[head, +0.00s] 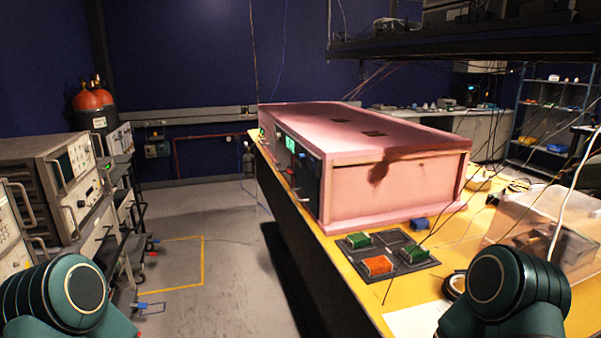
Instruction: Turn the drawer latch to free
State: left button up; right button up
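The pink foam enclosure (385,190) stands on a yellow-topped bench (355,228). Its front side faces left and is seen at a steep slant. A dark front panel (307,180) sits near the close corner, with a lit green display (290,144) further along. Small red and blue parts show on this front, too small to tell which is the drawer latch or how it is turned. Only teal arm links of mine show at the bottom left and bottom right. Neither gripper is in view.
A dark tray (402,240) with green and orange blocks lies on the bench before the enclosure. A clear box (545,235) stands at right. Instrument racks (50,185) line the left. The grey floor (215,230) between racks and bench is largely clear.

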aim_at(289, 171)
jog(key=k, duration=0.9)
jog(key=k+z, duration=0.1)
jog(key=z, duration=0.25)
jog(key=k+z, duration=0.15)
jog(key=z, duration=0.2)
jog(key=k+l+z, duration=0.1)
jog(key=z, duration=0.25)
jog(key=i+j+z, duration=0.1)
jog(key=i+j, duration=0.15)
jog(key=j, duration=0.15)
jog(key=i+j+z, duration=0.1)
jog(key=j, duration=0.3)
jog(key=i+j, duration=0.2)
jog(key=j, duration=0.2)
jog(key=i+j, duration=0.25)
jog(key=j, duration=0.15)
jog(key=i+j, duration=0.2)
jog(key=j, duration=0.2)
jog(key=i+j, duration=0.25)
jog(key=j, duration=0.15)
jog(key=i+j, duration=0.2)
jog(key=j, duration=0.2)
jog(key=i+j, duration=0.25)
jog(key=j, duration=0.2)
jog(key=i+j, duration=0.2)
jog(key=j, duration=0.2)
jog(key=i+j, duration=0.2)
jog(key=j, duration=0.2)
